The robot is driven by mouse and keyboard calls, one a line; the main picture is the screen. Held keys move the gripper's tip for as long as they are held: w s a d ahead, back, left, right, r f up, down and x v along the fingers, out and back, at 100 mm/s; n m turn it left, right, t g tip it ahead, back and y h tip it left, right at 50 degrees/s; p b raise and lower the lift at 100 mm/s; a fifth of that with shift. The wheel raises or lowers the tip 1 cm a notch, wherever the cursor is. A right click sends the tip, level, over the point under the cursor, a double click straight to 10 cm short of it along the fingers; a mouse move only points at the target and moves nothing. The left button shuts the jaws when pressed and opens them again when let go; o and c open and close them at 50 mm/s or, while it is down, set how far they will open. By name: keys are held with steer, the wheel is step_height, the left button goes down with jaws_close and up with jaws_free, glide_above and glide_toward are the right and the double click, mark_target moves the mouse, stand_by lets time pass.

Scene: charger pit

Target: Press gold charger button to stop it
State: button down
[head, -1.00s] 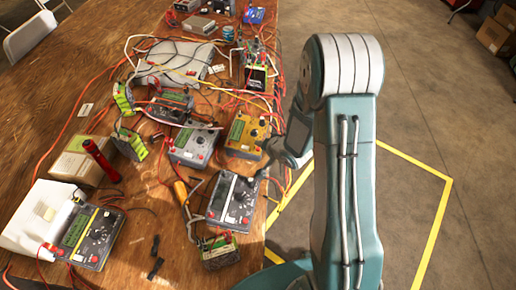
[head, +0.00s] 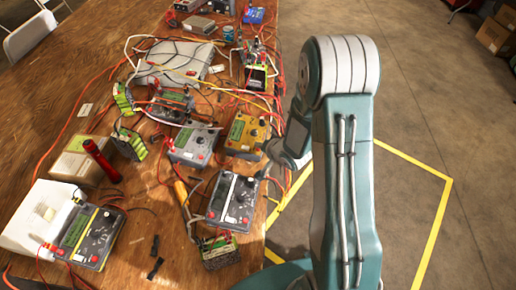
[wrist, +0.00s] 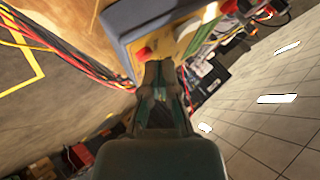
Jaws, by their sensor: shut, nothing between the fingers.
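The gold charger (head: 246,134) stands near the right edge of the wooden table in the head view, with a green screen and a dark knob on its face. In the wrist view its yellow face (wrist: 172,42) is close ahead, with a red button (wrist: 144,53) just above my fingertips. My gripper (wrist: 159,66) is shut and empty, its tips right by that button; I cannot tell whether they touch. In the head view my gripper (head: 268,149) is at the charger's right side, partly hidden by my arm.
A grey charger (head: 193,145) stands left of the gold one and a dark grey charger (head: 233,200) stands nearer. Red and yellow cables (wrist: 60,48) run along the table edge. The wooden table (head: 150,205) is cluttered; the floor to the right is open.

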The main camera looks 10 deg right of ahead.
steer(key=shift+a+f, duration=0.1)
steer(key=shift+f, duration=0.3)
stand_by(0.8)
steer(key=shift+r, duration=0.85)
steer(key=shift+s+d+r, duration=0.1)
steer(key=shift+d+r, duration=0.1)
steer(key=shift+r, duration=0.6)
steer(key=shift+s+d+r, duration=0.1)
steer(key=shift+d+r, duration=0.05)
steer(key=shift+r, duration=0.7)
steer(key=shift+s+d+r, duration=0.1)
steer(key=shift+d+r, duration=0.1)
steer(key=shift+r, duration=0.6)
